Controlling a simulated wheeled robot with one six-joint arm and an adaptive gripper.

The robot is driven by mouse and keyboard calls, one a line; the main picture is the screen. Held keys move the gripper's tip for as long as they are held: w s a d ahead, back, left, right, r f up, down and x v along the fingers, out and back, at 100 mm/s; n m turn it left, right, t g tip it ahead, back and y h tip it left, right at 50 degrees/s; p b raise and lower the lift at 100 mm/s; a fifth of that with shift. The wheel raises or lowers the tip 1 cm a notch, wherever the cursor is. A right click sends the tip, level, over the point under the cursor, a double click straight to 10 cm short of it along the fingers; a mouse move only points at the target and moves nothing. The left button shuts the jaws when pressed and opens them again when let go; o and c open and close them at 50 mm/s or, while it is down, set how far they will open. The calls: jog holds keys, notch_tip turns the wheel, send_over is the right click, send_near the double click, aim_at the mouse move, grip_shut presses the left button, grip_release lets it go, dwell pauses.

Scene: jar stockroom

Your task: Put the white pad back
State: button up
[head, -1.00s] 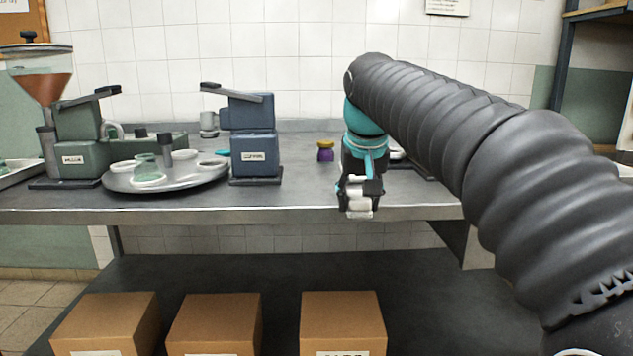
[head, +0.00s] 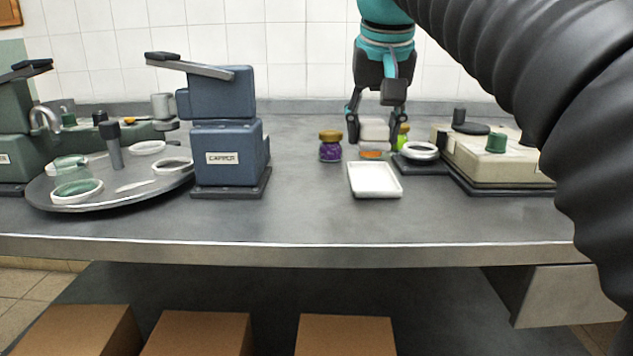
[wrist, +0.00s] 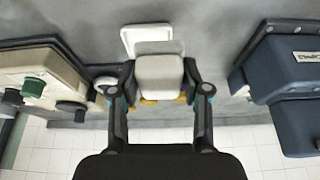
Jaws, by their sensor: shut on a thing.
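My gripper (head: 375,127) is shut on the white pad (head: 374,132) and holds it upright-looking between its two fingers, above the back of the steel bench. In the wrist view the pad (wrist: 160,77) fills the gap between the fingers (wrist: 160,84). A shallow white rectangular tray (head: 375,181) lies on the bench just in front of the pad in the head view. It also shows beyond the pad in the wrist view (wrist: 132,34). The height of the pad above the bench is hard to tell.
A purple jar (head: 330,152), an orange jar (head: 372,154) and a yellow-green jar (head: 403,135) stand close around the pad. A cream machine (head: 490,161) with a round plate is at right. The blue capper (head: 222,140) and a turntable (head: 60,206) are at left. The front bench is clear.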

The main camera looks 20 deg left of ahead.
send_over(311, 193)
jog(key=s, duration=0.2)
jog(key=f, duration=0.6)
jog(key=shift+w+d+f+b, duration=0.15)
jog(key=shift+w+f+b, duration=0.1)
jog(key=shift+b, duration=0.15)
jog(key=shift+f+b, duration=0.75)
jog(key=shift+f, duration=1.3)
jog(key=shift+f, duration=0.1)
jog(key=o, duration=1.1)
jog(key=p+v, duration=0.3)
jog(key=v, duration=0.9)
